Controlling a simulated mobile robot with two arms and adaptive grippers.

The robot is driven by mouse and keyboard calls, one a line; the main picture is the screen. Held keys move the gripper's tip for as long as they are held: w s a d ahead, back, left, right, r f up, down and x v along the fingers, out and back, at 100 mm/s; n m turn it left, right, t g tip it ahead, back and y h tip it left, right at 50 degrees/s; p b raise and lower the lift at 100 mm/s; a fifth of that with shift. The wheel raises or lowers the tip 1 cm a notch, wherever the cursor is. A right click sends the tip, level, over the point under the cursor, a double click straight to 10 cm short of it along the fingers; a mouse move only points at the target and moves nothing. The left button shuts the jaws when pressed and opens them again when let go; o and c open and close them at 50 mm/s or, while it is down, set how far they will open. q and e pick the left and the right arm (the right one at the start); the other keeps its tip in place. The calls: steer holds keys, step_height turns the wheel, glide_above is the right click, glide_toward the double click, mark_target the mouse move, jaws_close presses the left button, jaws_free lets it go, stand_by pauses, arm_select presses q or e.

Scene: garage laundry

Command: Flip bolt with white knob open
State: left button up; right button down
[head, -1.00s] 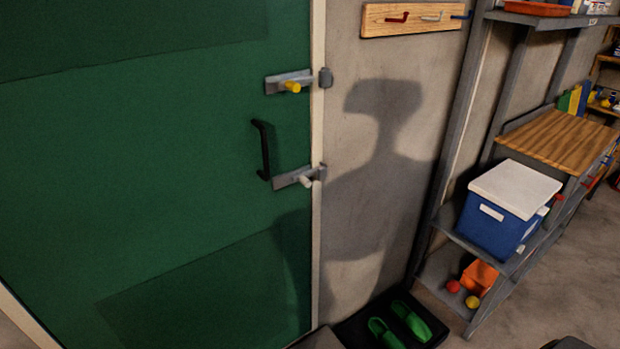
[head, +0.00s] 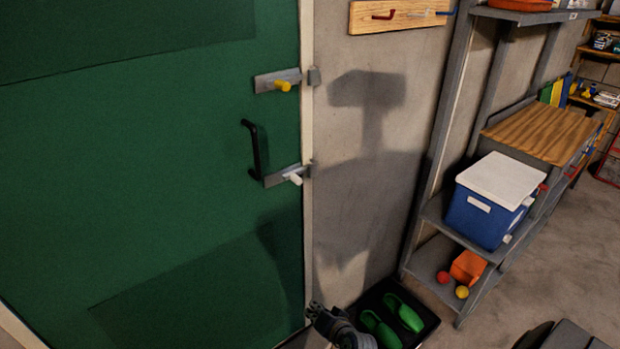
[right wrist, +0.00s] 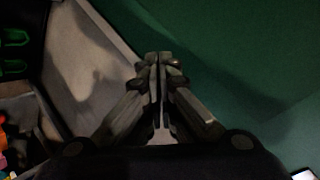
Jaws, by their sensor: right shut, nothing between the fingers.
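The green door (head: 150,200) fills the left of the head view. A bolt with a white knob (head: 293,178) sits low on its right edge, and its grey plate reaches to the door frame. A second bolt with a yellow knob (head: 283,86) sits above it. My right gripper (head: 316,309) is at the bottom of the head view, well below the white knob and apart from it. In the right wrist view the gripper (right wrist: 159,60) is shut and empty, with its fingertips together before the door and wall. My left gripper is not in view.
A black handle (head: 254,148) stands out from the door just left of the white-knob bolt. A black tray (head: 424,325) with green shoes lies on the floor by the wall. A grey shelf rack (head: 432,212) with a blue box (head: 480,217) stands at right.

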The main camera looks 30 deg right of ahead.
steer(key=w+d+r+m+t+h, duration=0.15)
steer(key=w+d+r, duration=0.25)
steer(key=r, duration=0.6)
steer(key=w+d+r+m+t+h, duration=0.1)
steer(key=w+d+r+m+t, duration=0.2)
steer(key=r, duration=0.8)
steer(key=m+t+h, duration=0.1)
steer(key=m+t, duration=0.2)
glide_toward(311, 168)
steer(key=s+d, duration=0.2)
steer(key=s, duration=0.1)
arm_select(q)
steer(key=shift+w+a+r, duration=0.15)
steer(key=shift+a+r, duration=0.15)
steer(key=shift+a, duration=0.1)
arm_select(e)
steer(key=shift+s+r+g, duration=0.15)
steer(key=shift+r+g, duration=0.1)
steer(key=shift+r, duration=0.05)
arm_select(q)
steer(key=shift+p, duration=0.3)
